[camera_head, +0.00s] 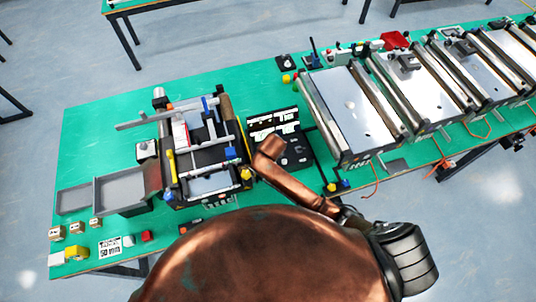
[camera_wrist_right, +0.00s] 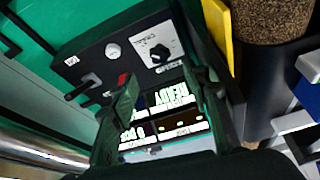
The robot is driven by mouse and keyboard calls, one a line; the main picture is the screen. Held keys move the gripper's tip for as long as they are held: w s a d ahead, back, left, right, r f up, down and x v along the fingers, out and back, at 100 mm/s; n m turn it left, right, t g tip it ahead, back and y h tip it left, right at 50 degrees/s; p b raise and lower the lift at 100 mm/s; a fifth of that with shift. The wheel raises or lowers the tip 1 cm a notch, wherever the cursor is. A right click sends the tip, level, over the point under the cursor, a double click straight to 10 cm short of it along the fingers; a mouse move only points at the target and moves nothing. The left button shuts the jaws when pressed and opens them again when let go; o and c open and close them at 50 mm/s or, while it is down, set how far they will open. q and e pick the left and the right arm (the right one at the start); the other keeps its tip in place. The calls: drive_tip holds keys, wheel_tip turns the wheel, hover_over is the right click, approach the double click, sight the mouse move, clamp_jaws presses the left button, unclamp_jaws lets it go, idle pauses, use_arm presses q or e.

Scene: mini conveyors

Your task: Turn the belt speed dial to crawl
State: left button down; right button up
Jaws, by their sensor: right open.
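The belt speed dial (camera_wrist_right: 160,55) is a black knob on a white label at the top of a dark control box (camera_wrist_right: 88,50) in the right wrist view. The label's print is upside down and too small to read surely; I cannot tell which mark the knob points at. My right gripper (camera_wrist_right: 161,76) is open, its two dark fingers apart below and to either side of the dial. Nothing is between the fingers but the view of the panel. In the head view the control box (camera_head: 273,123) stands between the two machines, partly hidden by my copper-coloured arm. My left gripper is out of view.
The panel also has a white button (camera_wrist_right: 113,50), a red button (camera_wrist_right: 123,79), a black lever (camera_wrist_right: 82,88) and a lit display (camera_wrist_right: 172,101). Conveyors (camera_head: 350,105) stand to the right, a framed machine (camera_head: 165,150) and grey tray (camera_head: 122,190) to the left.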

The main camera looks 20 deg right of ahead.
drive_tip(key=shift+v, duration=1.2)
